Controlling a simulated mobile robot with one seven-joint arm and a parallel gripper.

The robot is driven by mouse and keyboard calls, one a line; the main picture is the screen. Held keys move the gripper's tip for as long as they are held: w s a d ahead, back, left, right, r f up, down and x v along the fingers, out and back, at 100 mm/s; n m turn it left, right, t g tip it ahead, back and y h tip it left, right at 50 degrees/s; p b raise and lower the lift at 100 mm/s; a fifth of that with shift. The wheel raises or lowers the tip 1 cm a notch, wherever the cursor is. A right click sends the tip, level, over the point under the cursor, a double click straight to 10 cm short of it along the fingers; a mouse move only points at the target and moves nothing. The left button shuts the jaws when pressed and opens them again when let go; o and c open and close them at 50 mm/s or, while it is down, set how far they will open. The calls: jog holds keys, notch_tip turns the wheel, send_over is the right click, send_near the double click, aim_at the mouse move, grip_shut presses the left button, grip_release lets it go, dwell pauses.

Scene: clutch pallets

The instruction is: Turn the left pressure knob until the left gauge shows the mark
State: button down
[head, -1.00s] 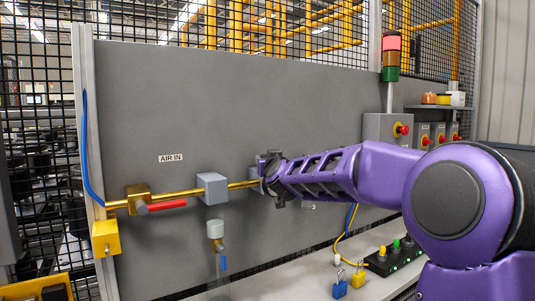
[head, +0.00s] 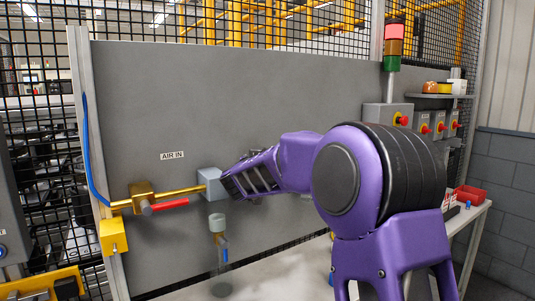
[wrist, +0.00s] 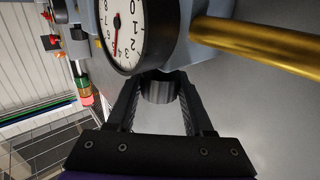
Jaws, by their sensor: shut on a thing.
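In the wrist view, my gripper (wrist: 160,80) has its two black fingers on either side of a dark round ribbed knob (wrist: 159,91) and is shut on it. A round white gauge (wrist: 128,24) sits beside the knob on a grey body. Its red needle points toward the low part of the dial in the picture, close to the 5. I cannot make out a target mark on the dial. In the head view, my arm reaches to the panel near a grey box (head: 211,186) on the brass pipe and hides the knob, gauge and fingertips.
A brass pipe (wrist: 255,42) runs right from the gauge body in the wrist view. Left of the grey box are a red-handled valve (head: 168,204) and a yellow block (head: 113,237). A clear filter bowl (head: 219,250) hangs below. Red-button boxes (head: 402,119) stand at right.

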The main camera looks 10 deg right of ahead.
jog(key=shift+f, duration=0.15)
dwell(0.3)
jog(key=shift+c, duration=1.4)
grip_release()
jog(key=v, duration=1.7)
jog(key=shift+b, duration=0.45)
jog(key=shift+s+a, duration=0.1)
